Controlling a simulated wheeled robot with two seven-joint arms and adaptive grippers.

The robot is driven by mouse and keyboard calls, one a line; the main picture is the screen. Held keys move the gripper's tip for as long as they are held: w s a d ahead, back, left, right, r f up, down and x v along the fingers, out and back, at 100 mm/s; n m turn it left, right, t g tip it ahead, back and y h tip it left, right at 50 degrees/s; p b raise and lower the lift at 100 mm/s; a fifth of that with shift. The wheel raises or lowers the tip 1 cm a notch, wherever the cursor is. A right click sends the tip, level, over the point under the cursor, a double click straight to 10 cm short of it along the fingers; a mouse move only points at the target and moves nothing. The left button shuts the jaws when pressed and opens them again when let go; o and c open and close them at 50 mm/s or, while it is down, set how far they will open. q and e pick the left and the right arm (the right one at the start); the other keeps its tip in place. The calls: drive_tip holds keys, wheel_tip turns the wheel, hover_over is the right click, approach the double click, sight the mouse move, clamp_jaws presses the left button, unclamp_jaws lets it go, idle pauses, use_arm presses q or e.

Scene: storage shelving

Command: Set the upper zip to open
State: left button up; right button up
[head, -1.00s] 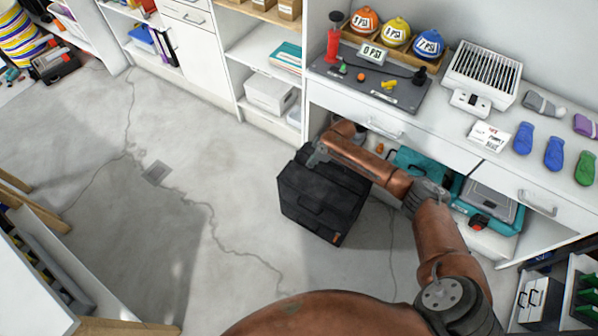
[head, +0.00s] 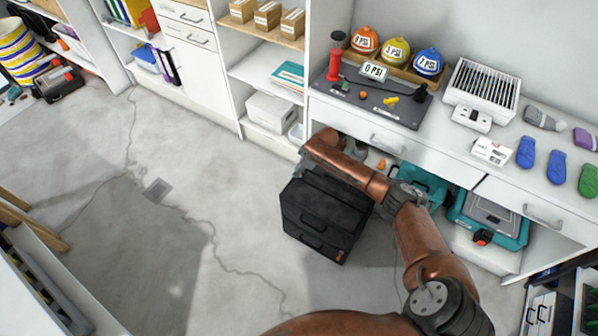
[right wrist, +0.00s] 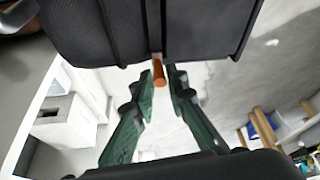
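A black boxy bag (head: 318,217) stands on the floor in front of the bench. A small orange tab (head: 340,257) shows at its lower right corner. In the right wrist view the black bag (right wrist: 200,30) fills the top, with a slit between two dark parts. An orange zip pull (right wrist: 159,72) sticks out at this slit. My right gripper (right wrist: 164,68) has green fingers, a little apart, with the pull between or just beyond the tips; contact is unclear. In the head view my right arm hides this gripper behind the bag's far edge. My left gripper is out of view.
The bench (head: 430,150) with drawers stands close behind the bag, with teal cases (head: 490,217) under it. White shelving (head: 262,75) stands at the back. The floor (head: 225,215) left of the bag is clear.

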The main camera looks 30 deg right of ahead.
drive_tip(key=shift+o, duration=1.4)
drive_tip(key=shift+s, duration=0.1)
drive_tip(key=shift+d, duration=0.1)
drive_tip(key=shift+s+r, duration=0.1)
drive_tip(key=shift+r, duration=0.05)
drive_tip(key=v, duration=1.1)
drive_tip(key=shift+r, duration=0.25)
drive_tip(key=shift+d, duration=0.15)
